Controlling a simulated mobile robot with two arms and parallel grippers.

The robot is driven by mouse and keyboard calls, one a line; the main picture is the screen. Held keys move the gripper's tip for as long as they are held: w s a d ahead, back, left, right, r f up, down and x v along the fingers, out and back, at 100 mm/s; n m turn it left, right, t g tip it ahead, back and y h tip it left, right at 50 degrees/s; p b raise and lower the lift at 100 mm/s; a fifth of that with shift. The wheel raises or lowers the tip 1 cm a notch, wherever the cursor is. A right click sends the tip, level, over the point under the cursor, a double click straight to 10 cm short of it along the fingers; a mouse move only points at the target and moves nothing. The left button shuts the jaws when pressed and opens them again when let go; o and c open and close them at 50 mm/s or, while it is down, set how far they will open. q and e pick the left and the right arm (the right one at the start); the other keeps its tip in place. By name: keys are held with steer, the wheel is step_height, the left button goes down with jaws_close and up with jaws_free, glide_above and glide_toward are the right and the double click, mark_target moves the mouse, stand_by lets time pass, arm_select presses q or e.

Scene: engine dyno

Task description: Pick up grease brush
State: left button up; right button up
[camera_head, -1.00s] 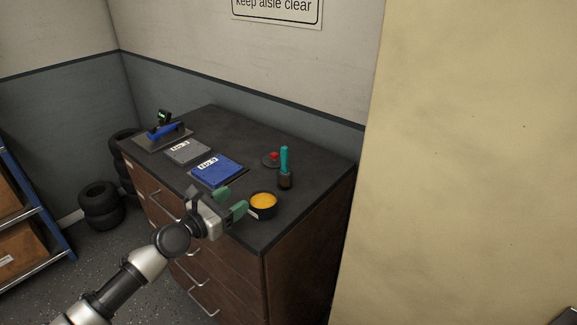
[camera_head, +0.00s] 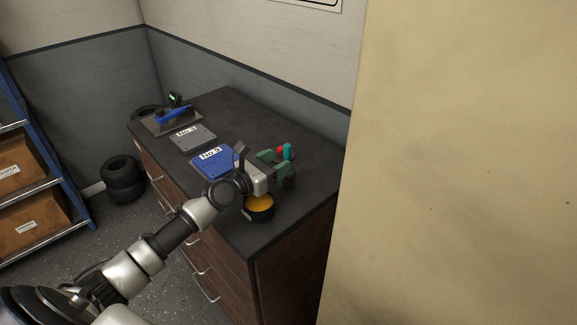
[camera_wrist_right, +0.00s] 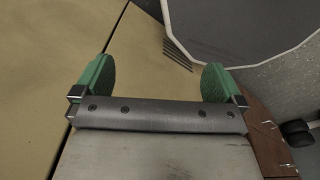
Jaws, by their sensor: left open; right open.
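The grease brush (camera_head: 288,151) is at the right part of the dark cabinet top, its teal handle upright; its lower part is mostly hidden behind my left gripper. My left gripper (camera_head: 276,163) has green fingers and is open at the brush; I cannot tell whether the brush is between the fingers. A black pot of orange grease (camera_head: 259,208) stands just below the gripper, partly covered by it. My right gripper (camera_wrist_right: 158,80) is open and empty in the right wrist view, away from the cabinet top.
Tires (camera_head: 123,180) and a shelf (camera_head: 40,190) stand left.

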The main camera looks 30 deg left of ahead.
mark_target(285, 156)
arm_select(q)
steer(key=shift+w+d, duration=0.25)
steer(key=shift+w, duration=0.4)
steer(key=x, duration=0.4)
steer(key=shift+w+a+b, duration=0.15)
steer(key=shift+b, duration=0.2)
steer(key=shift+w+d, duration=0.2)
steer(key=shift+w, duration=0.25)
steer(key=shift+s, duration=0.1)
arm_select(e)
steer(key=shift+w+a+f, duration=0.15)
steer(key=shift+w+f, duration=0.2)
steer(key=shift+w, duration=0.2)
